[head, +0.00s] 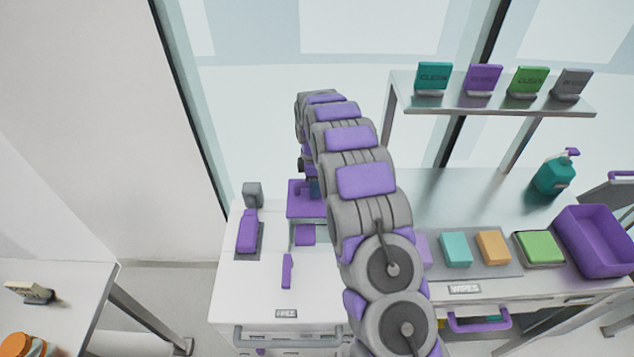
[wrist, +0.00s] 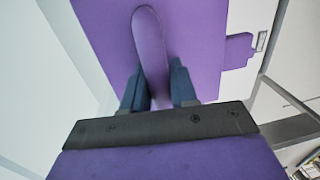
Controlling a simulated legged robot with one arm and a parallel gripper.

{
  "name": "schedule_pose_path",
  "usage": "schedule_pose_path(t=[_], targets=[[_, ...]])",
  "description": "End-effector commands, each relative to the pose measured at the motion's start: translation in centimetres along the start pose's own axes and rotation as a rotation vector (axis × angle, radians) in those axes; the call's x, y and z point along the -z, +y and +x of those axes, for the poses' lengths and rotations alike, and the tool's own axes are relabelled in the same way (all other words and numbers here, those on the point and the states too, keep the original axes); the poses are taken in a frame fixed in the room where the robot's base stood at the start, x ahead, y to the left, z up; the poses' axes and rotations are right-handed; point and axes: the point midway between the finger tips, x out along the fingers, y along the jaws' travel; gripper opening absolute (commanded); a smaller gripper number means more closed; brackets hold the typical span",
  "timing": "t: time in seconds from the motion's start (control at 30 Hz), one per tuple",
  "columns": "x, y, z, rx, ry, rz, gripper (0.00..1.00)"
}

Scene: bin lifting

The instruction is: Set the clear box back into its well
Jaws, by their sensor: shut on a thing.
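My gripper (wrist: 158,92) is shut on an upright purple handle (wrist: 149,45) that stands on a flat purple plate (wrist: 100,35). The plate, seemingly the top of the clear box, shows in the head view (head: 300,200) above the white counter, partly behind my arm. Below it is a pale, see-through area (head: 305,249) with a purple patch (head: 305,235) in it. I cannot tell box walls from well there, nor how far the box sits in. My gripper's fingers are mostly hidden by my arm in the head view.
A purple bottle-like object (head: 247,232) and a grey block (head: 253,194) stand left on the counter. A purple strip (head: 287,271) lies in front. Right are colored wipes blocks (head: 456,249), a purple bin (head: 596,242), a teal pump bottle (head: 555,175) and a shelf (head: 495,92) with several signs.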

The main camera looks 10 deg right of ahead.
Motion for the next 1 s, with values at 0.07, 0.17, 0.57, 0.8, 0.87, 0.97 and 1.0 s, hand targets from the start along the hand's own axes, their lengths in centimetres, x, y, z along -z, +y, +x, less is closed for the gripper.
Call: schedule_pose_path(t=[0.07,0.17,0.57,0.8,0.87,0.97,1.0], targets=[[-0.1,0.1,0.8,0.0,0.001,0.0,0.0],[-0.2,0.3,1.5,-0.001,0.003,0.0,0.0],[-0.2,0.6,4.6,0.002,0.003,0.0,0.0],[0.0,0.8,6.4,-0.001,0.002,0.0,0.0],[0.0,0.9,6.9,-0.002,0.002,0.0,0.0],[-0.1,1.0,7.6,-0.002,0.003,0.0,0.0],[-0.1,1.0,8.0,-0.001,0.003,0.0,0.0]])
